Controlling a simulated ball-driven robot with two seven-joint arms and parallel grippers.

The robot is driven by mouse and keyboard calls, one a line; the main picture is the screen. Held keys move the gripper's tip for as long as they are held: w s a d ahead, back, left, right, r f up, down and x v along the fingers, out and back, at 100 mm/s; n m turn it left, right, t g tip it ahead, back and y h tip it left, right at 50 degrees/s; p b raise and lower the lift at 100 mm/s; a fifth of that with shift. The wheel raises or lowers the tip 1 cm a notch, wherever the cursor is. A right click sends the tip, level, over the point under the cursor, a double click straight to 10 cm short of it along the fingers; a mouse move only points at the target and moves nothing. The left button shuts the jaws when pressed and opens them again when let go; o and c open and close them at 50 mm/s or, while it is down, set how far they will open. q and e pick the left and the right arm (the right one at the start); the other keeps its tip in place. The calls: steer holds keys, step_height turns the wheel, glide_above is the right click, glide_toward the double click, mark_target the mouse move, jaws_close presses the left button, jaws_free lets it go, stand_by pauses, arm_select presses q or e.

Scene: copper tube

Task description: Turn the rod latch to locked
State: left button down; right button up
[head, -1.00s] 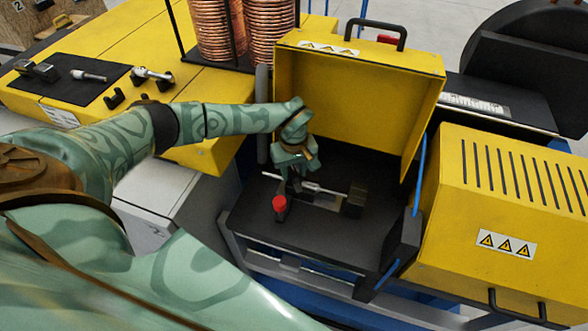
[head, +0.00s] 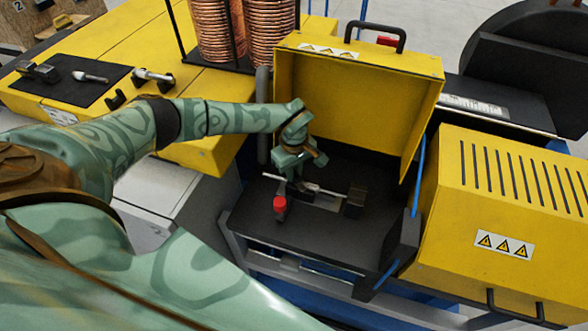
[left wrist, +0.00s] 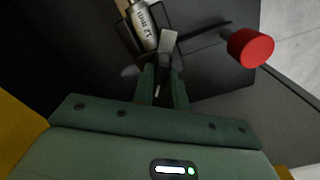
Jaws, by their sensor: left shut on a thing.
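The silver rod (head: 330,192) lies across a dark fixture on the black bed inside the open yellow cover. It also shows in the left wrist view (left wrist: 146,26), marked "12 mm". A red knob (head: 280,203) stands in front of the rod's left part; the left wrist view shows it at upper right (left wrist: 250,47). My left gripper (head: 294,186) is down at the rod, behind the knob. Its fingers (left wrist: 162,84) are close together on the rod latch, whose grey tab (left wrist: 168,42) shows just beyond the tips. The exact contact is partly hidden. My right gripper is out of view.
The raised yellow cover (head: 350,95) stands behind the fixture. A dark block (head: 355,198) sits at the rod's right end. A yellow vented housing (head: 505,220) stands to the right. Copper coils (head: 215,30) and a black mat (head: 72,78) with parts are at upper left.

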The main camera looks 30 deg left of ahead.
arm_select(q)
steer(key=n, duration=0.3)
steer(key=shift+r+n+p, duration=0.1)
steer(key=shift+n+p, duration=0.2)
steer(key=shift+p, duration=0.1)
steer(key=shift+n+p, duration=0.45)
steer(key=shift+n, duration=1.25)
steer(key=c, duration=1.4)
jaws_free()
step_height(320, 180, up, 7)
steer(key=shift+r, duration=0.2)
steer(key=shift+f, duration=0.1)
